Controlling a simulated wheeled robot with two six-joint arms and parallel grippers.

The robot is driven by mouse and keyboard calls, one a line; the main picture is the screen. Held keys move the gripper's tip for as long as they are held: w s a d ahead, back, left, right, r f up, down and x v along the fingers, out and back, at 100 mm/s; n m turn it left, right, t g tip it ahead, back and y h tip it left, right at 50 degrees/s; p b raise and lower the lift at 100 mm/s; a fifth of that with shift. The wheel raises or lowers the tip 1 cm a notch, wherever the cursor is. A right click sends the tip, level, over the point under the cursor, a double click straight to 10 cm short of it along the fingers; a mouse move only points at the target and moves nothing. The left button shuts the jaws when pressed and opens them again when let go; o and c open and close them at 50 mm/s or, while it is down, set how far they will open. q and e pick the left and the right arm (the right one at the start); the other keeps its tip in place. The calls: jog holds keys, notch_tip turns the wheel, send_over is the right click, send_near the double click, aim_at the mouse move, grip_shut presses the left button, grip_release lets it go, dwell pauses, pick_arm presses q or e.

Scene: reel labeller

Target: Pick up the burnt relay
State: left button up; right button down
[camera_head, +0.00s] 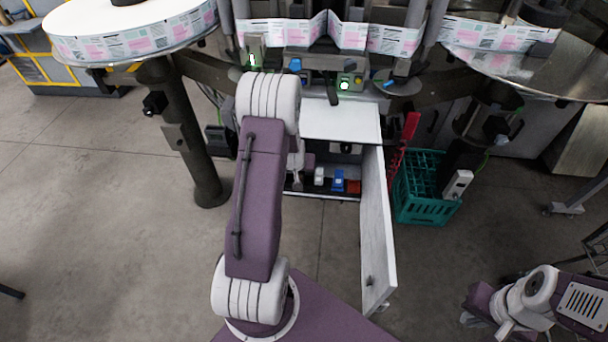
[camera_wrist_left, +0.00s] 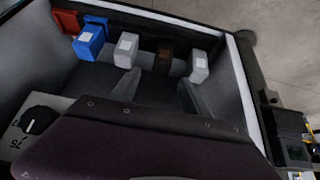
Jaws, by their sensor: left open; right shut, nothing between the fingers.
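In the left wrist view a row of small relays stands inside the open cabinet. The dark brown, scorched-looking relay (camera_wrist_left: 163,56) is between two pale grey ones (camera_wrist_left: 127,46) (camera_wrist_left: 199,67). My left gripper (camera_wrist_left: 160,84) is open and empty, with its two fingers apart in front of the brown relay, not around it. In the head view my left arm hides the brown relay and most of that gripper. My right gripper (camera_head: 504,329) is at the lower right of the head view, shut and empty, far from the cabinet.
Blue (camera_wrist_left: 89,41) and red (camera_wrist_left: 67,21) relays stand at the row's far end. The open white cabinet door (camera_head: 375,235) is right of my left arm. A green crate (camera_head: 425,188) stands beyond it. A dial (camera_wrist_left: 38,120) shows at the left in the wrist view.

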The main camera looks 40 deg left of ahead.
aim_at(300, 176)
pick_arm(q)
jog(key=x, duration=0.7)
jog(key=shift+s+a, duration=0.1)
jog(key=shift+r, duration=0.1)
jog(key=c, duration=0.3)
grip_shut()
